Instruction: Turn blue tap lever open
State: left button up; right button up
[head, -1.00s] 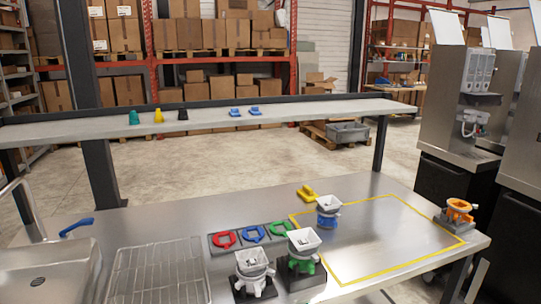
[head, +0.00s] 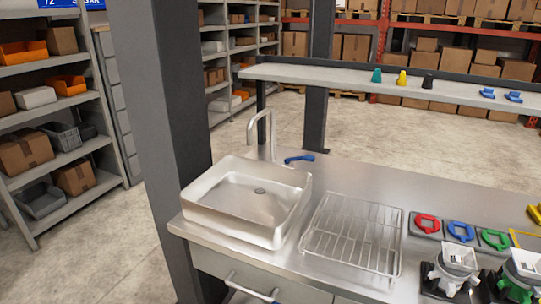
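The blue tap lever (head: 299,158) lies low beside the base of the tap, at the back right of the sink, and points to the right. The silver tap (head: 263,130) rises behind the sink and its spout curves over to the left. No water is seen coming from the spout. The steel sink (head: 203,222) has a dark round drain and looks empty. Neither of my grippers is in view, so their states do not show.
A wire drying rack (head: 350,233) stands right of the sink. Red, blue and green rings (head: 461,231) and small dispensers (head: 454,268) are at the right. A dark post (head: 165,130) stands left of the sink. A raised shelf (head: 350,84) runs behind the counter.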

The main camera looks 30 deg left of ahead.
aim_at(309, 158)
jog(key=j+u, duration=0.1)
jog(key=u, duration=0.65)
jog(key=k, duration=0.1)
jog(key=z, duration=0.05)
